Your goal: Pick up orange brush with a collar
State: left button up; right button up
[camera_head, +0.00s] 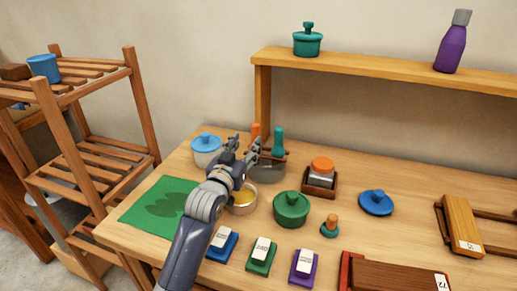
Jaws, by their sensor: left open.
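An orange handle (255,131) stands upright beside a teal one (278,141) in a dark grey round container (270,171) near the table's back edge. I take the orange one for the brush; its lower part and any collar are hidden. My left gripper (246,145) is open, with its fingers just in front of and left of the container, overlapping the orange handle's lower part in the picture. I cannot tell whether it touches the handle. My right gripper is not in view.
A white pot with a blue lid (207,148) stands left of the gripper, and a bowl of yellow contents (243,199) below it. A green pot (291,208) and a small orange-topped teal piece (330,226) stand to the right. A shelf (390,72) rises behind.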

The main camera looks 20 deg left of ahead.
aim_at(254, 131)
pick_arm(q)
jog(key=w, duration=0.4)
jog(key=shift+d+r, duration=0.1)
jog(key=shift+d, duration=0.05)
jog(key=shift+w, duration=0.25)
jog(key=shift+w+p, duration=0.35)
jog(key=shift+w, duration=0.25)
jog(key=w, duration=0.3)
jog(key=shift+w, duration=0.35)
jog(key=shift+w+p, duration=0.3)
grip_shut()
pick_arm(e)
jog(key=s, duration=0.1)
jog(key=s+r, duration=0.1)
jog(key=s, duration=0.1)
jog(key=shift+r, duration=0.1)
